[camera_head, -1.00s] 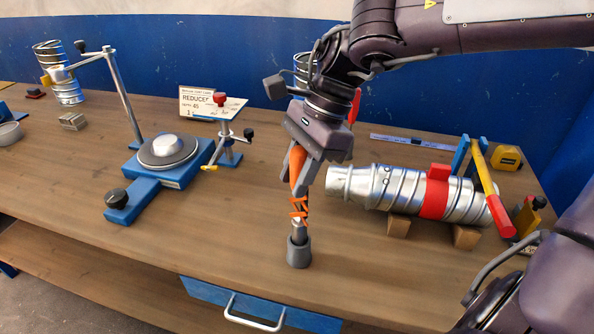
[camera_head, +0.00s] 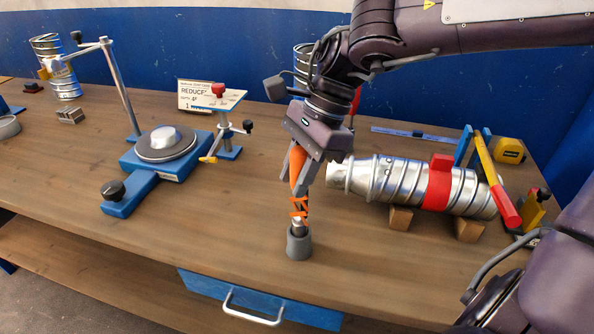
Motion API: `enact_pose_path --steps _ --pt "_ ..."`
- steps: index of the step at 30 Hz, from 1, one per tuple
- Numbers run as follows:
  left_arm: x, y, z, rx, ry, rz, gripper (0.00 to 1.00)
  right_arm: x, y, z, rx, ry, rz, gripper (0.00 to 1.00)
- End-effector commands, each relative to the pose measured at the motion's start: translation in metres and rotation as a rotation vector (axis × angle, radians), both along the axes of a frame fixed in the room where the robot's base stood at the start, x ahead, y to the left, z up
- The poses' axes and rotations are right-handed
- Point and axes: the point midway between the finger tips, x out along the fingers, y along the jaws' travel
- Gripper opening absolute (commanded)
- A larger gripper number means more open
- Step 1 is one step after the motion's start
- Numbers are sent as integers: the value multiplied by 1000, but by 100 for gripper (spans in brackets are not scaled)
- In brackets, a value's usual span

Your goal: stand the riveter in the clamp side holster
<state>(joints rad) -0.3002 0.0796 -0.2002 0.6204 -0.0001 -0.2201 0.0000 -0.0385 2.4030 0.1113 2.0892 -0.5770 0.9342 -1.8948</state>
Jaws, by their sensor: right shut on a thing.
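My right gripper (camera_head: 308,170) comes down from the upper right and is shut on the riveter (camera_head: 297,172), which has an orange body and orange bands lower down. The riveter is close to upright, and its silver nose points down at a small grey cup-shaped holster (camera_head: 299,244) on the bench. The nose meets the cup's mouth; how deep it sits inside is hidden by the cup wall. The fingers cover part of the riveter's upper body. My left gripper is not in view.
A silver duct (camera_head: 400,184) with a red band (camera_head: 438,183) lies on wooden blocks just right of the holster. A blue clamp-like stand with a turntable (camera_head: 167,143) is at the left. A sign (camera_head: 199,96) and small vise stand behind. Bench is clear left of the holster.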

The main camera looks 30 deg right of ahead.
Motion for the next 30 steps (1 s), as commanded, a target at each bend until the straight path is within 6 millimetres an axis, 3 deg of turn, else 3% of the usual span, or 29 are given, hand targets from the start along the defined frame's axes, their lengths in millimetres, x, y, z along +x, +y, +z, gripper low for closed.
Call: enact_pose_path --steps 1,7,17,30 --pt "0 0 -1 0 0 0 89 0 0 -1 0 -2 0 30" --pt "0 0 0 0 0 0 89 0 0 0 0 -1 1 54" --pt "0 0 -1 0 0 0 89 0 -2 4 -1 -2 -1 54" --pt "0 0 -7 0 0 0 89 -2 -29 64 -2 -3 0 54"
